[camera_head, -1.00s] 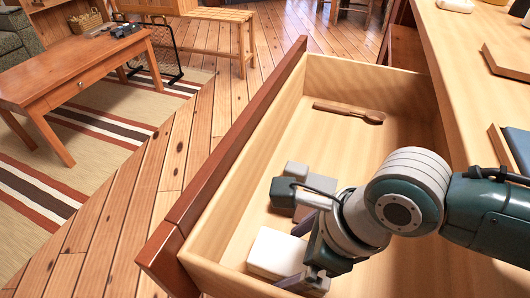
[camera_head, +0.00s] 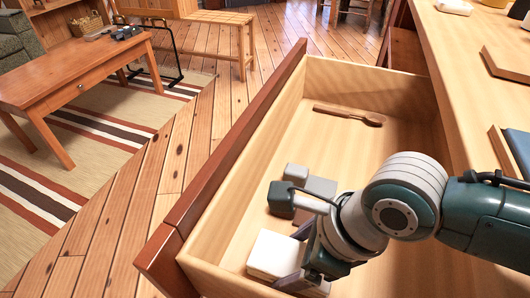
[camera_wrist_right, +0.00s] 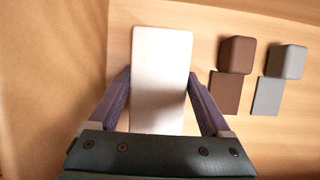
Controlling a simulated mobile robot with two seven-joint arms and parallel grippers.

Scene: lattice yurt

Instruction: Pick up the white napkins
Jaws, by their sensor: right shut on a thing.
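The white napkins (camera_head: 270,252) form a pale rectangular stack at the near end of the open drawer (camera_head: 222,225). They also show in the right wrist view (camera_wrist_right: 161,65), upright in the picture between the two fingers. My right gripper (camera_head: 292,258) reaches down into the drawer and is shut on the napkins, one finger against each long side; it shows in the wrist view (camera_wrist_right: 160,88) too. The stack appears to be still at the drawer floor. The gripper body hides its near end. My left gripper is not in view.
Grey blocks (camera_head: 318,187) lie just beyond the napkins; the wrist view shows brown pieces (camera_wrist_right: 236,54) and grey pieces (camera_wrist_right: 287,60) beside them. A wooden spoon (camera_head: 348,113) lies at the drawer's far end. The counter (camera_head: 458,60) borders the drawer on the right.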

